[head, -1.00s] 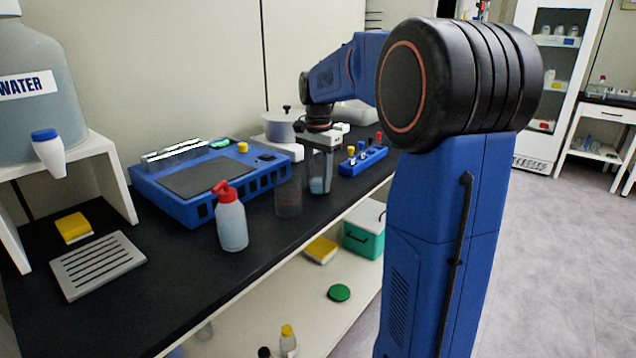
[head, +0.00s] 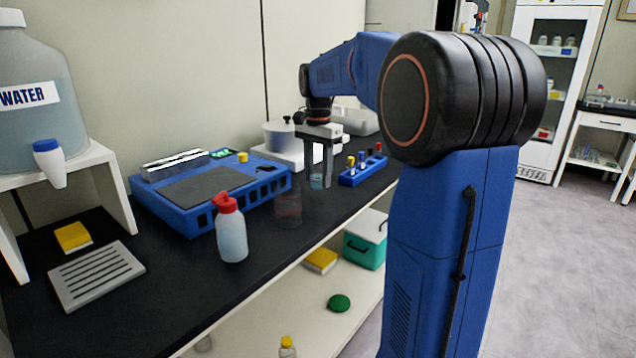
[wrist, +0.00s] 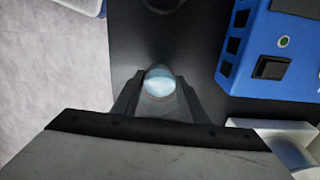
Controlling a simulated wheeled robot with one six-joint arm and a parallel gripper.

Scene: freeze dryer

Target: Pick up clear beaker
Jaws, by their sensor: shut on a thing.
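My gripper (head: 319,184) is shut on a small clear beaker (head: 316,181) with pale blue contents, above the dark counter. In the wrist view the beaker (wrist: 159,82) shows as a round pale-blue shape between the two fingertips (wrist: 158,88). The fingers hide part of its sides. A second clear, see-through beaker (head: 289,209) stands upright on the counter, left of and nearer than my gripper. What seems to be its edge (wrist: 163,4) shows at the top of the wrist view.
A red-capped bottle (head: 231,235) stands near the counter's front edge. A blue device (head: 212,194) lies behind it. A blue rack (head: 362,171) with several capped vials is right of my gripper. A white-based pot (head: 285,140) stands behind. A water jug (head: 35,120) is at left.

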